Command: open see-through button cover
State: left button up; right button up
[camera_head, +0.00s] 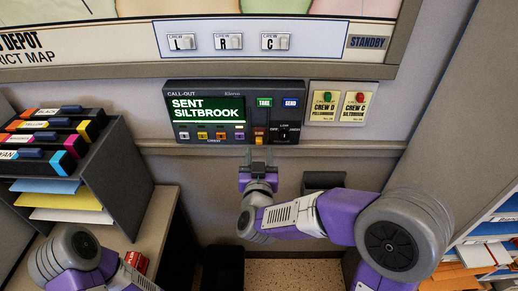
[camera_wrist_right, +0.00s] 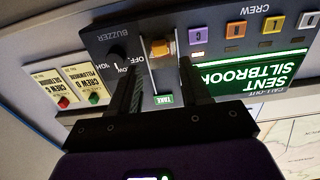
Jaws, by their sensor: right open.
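The call-out panel (camera_head: 235,112) is on the wall, with a green screen reading "SENT SILTBROOK". Near its lower middle is a small orange button (camera_head: 260,136), which also shows in the right wrist view (camera_wrist_right: 163,48). I cannot make out the clear cover's edges or whether it is up or down. My right gripper (camera_head: 259,157) is just below the panel, open and empty. In the right wrist view its two fingers (camera_wrist_right: 160,72) reach toward the panel, one to each side of the orange button; I cannot tell if they touch. My left gripper is out of view.
A buzzer knob (camera_wrist_right: 118,53) sits beside the button. Green TAKE (camera_head: 265,102) and blue SEND (camera_head: 291,102) keys are above it. Two yellow crew cards (camera_head: 340,105) are right of the panel. A binder rack (camera_head: 113,165) stands left; a shelf stands right.

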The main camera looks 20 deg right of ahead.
aim_at(259, 142)
jog(key=shift+x, duration=2.35)
jog(key=shift+c, duration=0.3)
grip_shut()
